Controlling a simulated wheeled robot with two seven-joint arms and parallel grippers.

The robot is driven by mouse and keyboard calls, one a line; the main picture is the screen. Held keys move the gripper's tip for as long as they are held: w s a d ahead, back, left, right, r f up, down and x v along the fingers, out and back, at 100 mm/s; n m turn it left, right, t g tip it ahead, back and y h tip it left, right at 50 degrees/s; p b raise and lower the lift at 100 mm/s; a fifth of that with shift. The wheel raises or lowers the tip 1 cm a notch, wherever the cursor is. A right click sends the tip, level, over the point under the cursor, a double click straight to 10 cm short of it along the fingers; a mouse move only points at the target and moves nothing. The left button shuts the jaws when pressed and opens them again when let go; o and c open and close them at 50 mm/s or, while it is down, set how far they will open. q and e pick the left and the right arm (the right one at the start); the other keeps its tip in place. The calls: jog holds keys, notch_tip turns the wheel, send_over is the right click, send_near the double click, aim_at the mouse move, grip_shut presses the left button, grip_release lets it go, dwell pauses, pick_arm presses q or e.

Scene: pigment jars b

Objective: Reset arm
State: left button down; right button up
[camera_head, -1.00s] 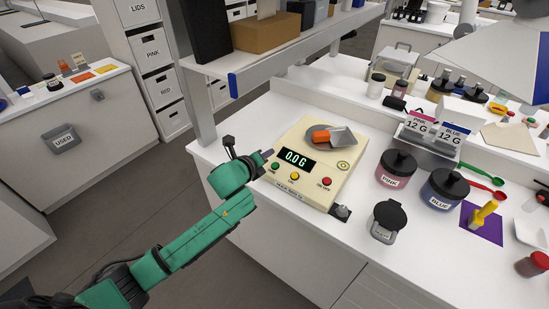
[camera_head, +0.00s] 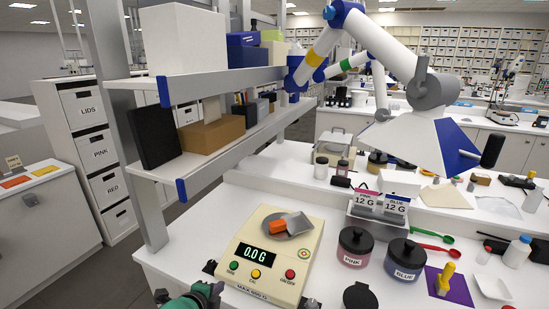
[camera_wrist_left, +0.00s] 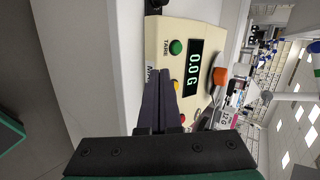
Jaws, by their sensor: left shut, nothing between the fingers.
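My left gripper (camera_head: 207,293) shows at the bottom edge of the head view, in front of the scale's left front corner. In the left wrist view its two dark fingers (camera_wrist_left: 160,88) are shut together with nothing between them. They point toward the front of the cream scale (camera_head: 238,275), close to its buttons (camera_wrist_left: 174,66). I cannot tell whether they touch it. The scale's display (camera_head: 265,255) reads 0.0 G. A metal pan (camera_head: 290,225) with an orange piece (camera_head: 277,225) sits on the scale. My right gripper is not in view.
A pink-labelled jar (camera_head: 355,248) and a blue-labelled jar (camera_head: 404,262) stand right of the scale. A dark-lidded container (camera_head: 359,297) is at the front edge. A shelf unit (camera_head: 158,176) rises at the left. A white jointed arm with a hood (camera_head: 425,140) hangs at the back.

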pick_arm(q)
jog(key=s+a+f+n+g+y, duration=0.1)
jog(key=s+a+f+n+g, duration=0.1)
jog(key=s+n, duration=0.5)
jog(key=s+a+f+n+g, duration=0.1)
jog(key=s+a+n+g, duration=0.15)
jog(key=s+n, duration=0.4)
jog(key=s+a+f+n+g+y, duration=0.1)
jog(key=s+a+f+n+g, duration=0.1)
jog(key=s+n, duration=0.5)
jog(key=s+f+m+g+b, duration=0.2)
jog(key=s+f+m+b, duration=0.1)
jog(key=f, duration=2.1)
jog(key=s+a+f+b, duration=0.3)
jog(key=s+f, duration=1.5)
jog(key=f, duration=0.2)
jog(key=shift+f+g+b, duration=0.25)
jog(key=shift+g+b, duration=0.15)
jog(key=shift+g, duration=0.05)
